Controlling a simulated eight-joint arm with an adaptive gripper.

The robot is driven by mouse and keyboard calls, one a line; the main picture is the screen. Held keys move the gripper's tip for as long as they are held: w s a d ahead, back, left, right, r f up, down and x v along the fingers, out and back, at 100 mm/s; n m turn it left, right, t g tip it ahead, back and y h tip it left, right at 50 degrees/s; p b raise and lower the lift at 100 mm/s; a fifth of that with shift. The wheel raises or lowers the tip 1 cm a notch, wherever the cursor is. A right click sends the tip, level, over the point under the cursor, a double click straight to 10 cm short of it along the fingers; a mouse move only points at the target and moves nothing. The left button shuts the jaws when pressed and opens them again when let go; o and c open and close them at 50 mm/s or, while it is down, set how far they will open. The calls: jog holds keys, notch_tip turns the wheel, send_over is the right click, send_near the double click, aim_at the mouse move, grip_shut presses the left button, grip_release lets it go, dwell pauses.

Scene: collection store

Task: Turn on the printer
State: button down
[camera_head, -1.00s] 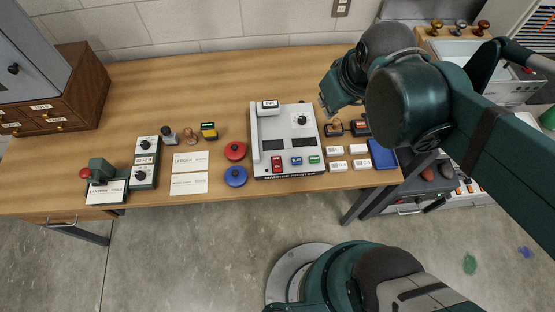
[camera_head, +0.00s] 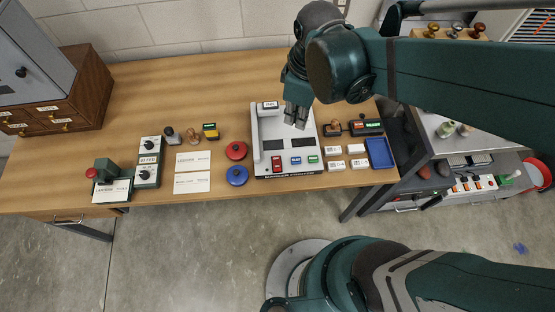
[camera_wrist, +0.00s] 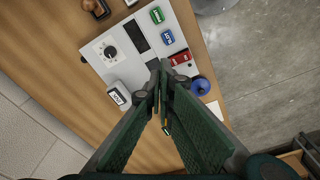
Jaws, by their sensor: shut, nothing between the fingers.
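The printer (camera_head: 286,164) is a pale grey box near the front of the table, with two dark windows and a dial on its top. A red rocker switch (camera_head: 277,163) sits at its front left, beside a blue button (camera_head: 296,160) and a green button (camera_head: 313,159). In the wrist view the printer (camera_wrist: 148,62) is seen from above with the red switch (camera_wrist: 181,58) just beyond the fingertips. My gripper (camera_head: 296,124) is shut and empty, above the printer's upper part, hiding its dial in the head view. The wrist view shows the gripper (camera_wrist: 160,76) with fingers together.
Cards (camera_head: 192,161) and a two-dial box (camera_head: 148,162) stand further left. The table's back is clear.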

aim_at(277, 165)
jog(key=s+a+f+n+g+p, duration=0.2)
jog(key=a+n, duration=0.3)
jog(key=shift+a+f+n+g+h, duration=0.25)
jog(key=shift+n+g+h, duration=0.15)
dwell(0.5)
jog(key=shift+s+f+b, duration=0.45)
jog(key=shift+f+b, duration=0.15)
jog(key=shift+f, duration=1.7)
jog(key=shift+s+f+b, duration=0.45)
jog(key=shift+f+b, duration=0.1)
jog(key=shift+f, duration=1.7)
jog(key=shift+s+f+b, duration=0.45)
jog(key=shift+f+b, duration=0.15)
jog(key=shift+f, duration=1.7)
jog(key=shift+s+f+t, duration=0.3)
jog(key=shift+f+t, duration=0.25)
jog(key=shift+t, duration=0.25)
jog(key=shift+w, duration=0.1)
jog(key=shift+w+r, duration=0.15)
jog(key=shift+w, duration=0.05)
jog(key=shift+w+r, duration=0.15)
jog(key=shift+w, duration=0.3)
